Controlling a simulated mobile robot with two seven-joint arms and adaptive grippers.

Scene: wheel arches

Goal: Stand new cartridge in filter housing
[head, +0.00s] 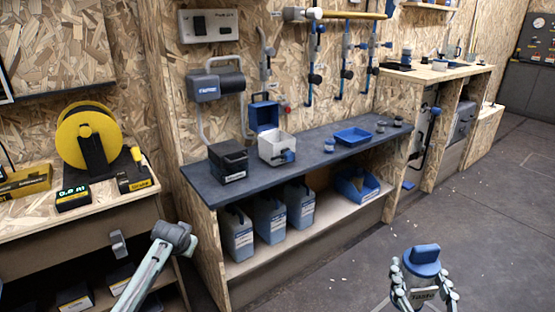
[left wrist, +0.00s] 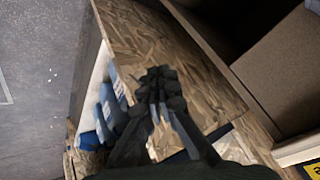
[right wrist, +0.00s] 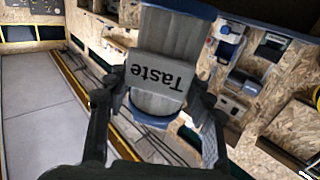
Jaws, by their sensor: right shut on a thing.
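My right gripper (head: 424,283) is shut around the cartridge (head: 423,297), a grey cylinder with blue end caps and a label reading "Taste". In the head view it is upright over the floor at the lower right; it also fills the middle of the right wrist view (right wrist: 160,75). A white open box with a raised blue lid (head: 278,147) stands on the dark bench and looks like the filter housing; its inside is barely visible. My left gripper (left wrist: 160,85) looks shut and empty in the left wrist view, in front of a wooden panel.
The dark bench (head: 320,150) also holds a black box (head: 228,161), a blue tray (head: 353,136) and small fittings. Grey canisters (head: 270,218) and a blue bin (head: 357,184) stand on the shelf below. A yellow reel (head: 88,140) is on the left bench. The floor in front is clear.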

